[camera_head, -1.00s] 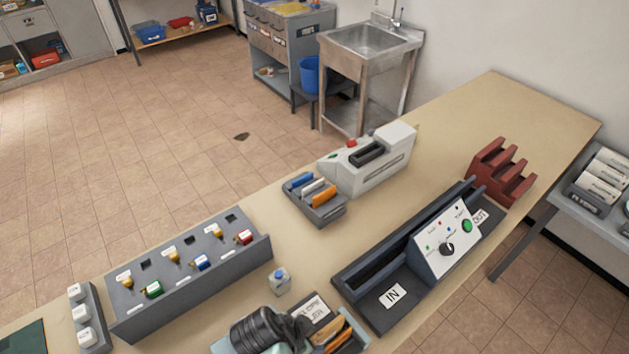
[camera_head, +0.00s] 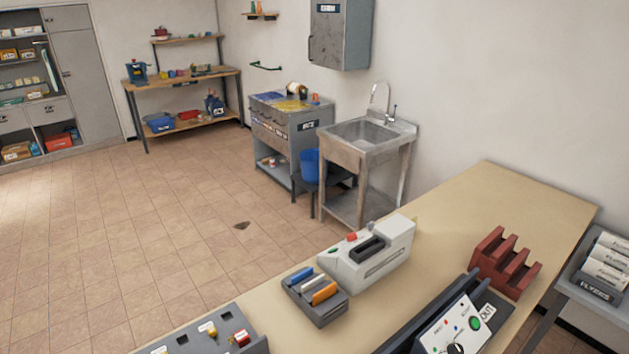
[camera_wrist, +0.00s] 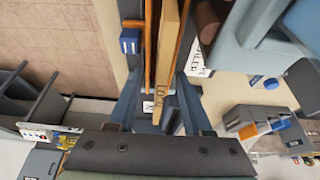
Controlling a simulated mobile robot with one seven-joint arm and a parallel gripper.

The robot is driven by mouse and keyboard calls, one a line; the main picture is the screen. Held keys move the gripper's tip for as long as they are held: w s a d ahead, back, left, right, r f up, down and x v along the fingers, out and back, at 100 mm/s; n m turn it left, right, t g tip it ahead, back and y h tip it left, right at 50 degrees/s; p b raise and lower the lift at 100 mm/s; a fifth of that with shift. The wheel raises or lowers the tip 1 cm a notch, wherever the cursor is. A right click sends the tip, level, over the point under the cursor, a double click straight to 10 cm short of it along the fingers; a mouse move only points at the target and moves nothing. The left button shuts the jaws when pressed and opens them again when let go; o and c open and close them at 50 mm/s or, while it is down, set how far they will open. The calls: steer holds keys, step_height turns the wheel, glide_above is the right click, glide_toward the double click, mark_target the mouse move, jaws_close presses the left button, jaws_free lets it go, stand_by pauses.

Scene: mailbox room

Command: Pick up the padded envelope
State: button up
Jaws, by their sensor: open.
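In the wrist view, a thick tan envelope (camera_wrist: 167,45) stands on edge, and it looks like the padded envelope. Thinner orange-brown pieces (camera_wrist: 149,45) stand close beside it. My gripper (camera_wrist: 158,98) is open, with one blue-grey finger on each side of this group. The lower end of the tan envelope reaches between the fingers. I cannot tell whether either finger touches it. The head view shows neither the envelope nor my gripper.
On the counter (camera_head: 500,215) are a grey machine (camera_head: 395,262), a tray of coloured blocks (camera_head: 318,312), a dark red rack (camera_head: 503,262) and a control panel (camera_head: 445,335). A sink (camera_head: 365,145) stands behind. The tiled floor at left is open.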

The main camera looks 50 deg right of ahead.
jaws_close()
stand_by(0.3)
steer(key=shift+r, duration=0.1)
